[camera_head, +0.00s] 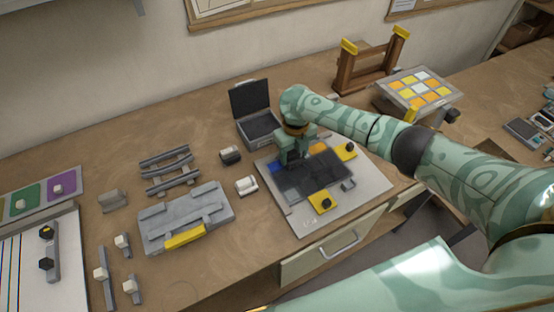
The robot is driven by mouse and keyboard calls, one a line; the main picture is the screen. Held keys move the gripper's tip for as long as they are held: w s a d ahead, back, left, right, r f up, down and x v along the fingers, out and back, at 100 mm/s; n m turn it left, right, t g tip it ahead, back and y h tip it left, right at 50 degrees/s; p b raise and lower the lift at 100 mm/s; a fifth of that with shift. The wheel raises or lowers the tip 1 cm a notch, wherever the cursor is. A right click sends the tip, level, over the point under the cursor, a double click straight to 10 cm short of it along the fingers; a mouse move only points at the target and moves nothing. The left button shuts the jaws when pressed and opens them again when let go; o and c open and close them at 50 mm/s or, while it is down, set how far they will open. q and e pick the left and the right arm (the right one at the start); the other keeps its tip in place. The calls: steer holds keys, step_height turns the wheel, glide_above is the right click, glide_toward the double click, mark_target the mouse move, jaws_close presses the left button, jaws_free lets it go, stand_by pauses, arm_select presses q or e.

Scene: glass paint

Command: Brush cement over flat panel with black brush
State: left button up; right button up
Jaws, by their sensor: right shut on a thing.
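The flat panel (376,187) is a pale grey sheet lying on the bench. Dark grey patches (318,180) cover most of its middle, with a little blue (276,167) showing at their left edge. My right gripper (291,154) is low over the upper left part of the dark area. It is shut on a small dark thing, apparently the black brush, mostly hidden by the gripper; I cannot tell whether it touches the panel. My left gripper is not in view.
Yellow clamps with black knobs (322,202) sit on the panel. An open black case (258,128), a dark block (230,155) and a white block (247,185) stand to its left. A grey jig (186,216) lies further left. A wooden frame (371,68) stands behind.

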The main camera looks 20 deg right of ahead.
steer(key=d, duration=0.3)
steer(key=w+d+b, duration=0.1)
steer(key=d, duration=0.2)
steer(key=d+b, duration=0.1)
steer(key=d, duration=0.2)
steer(key=shift+w+d+f, duration=0.1)
steer(key=shift+w+d, duration=0.1)
steer(key=shift+d, duration=0.15)
steer(key=shift+w+d, duration=0.1)
steer(key=shift+d, duration=0.25)
steer(key=shift+f+b, duration=0.3)
steer(key=shift+b, duration=0.1)
steer(key=shift+a, duration=0.1)
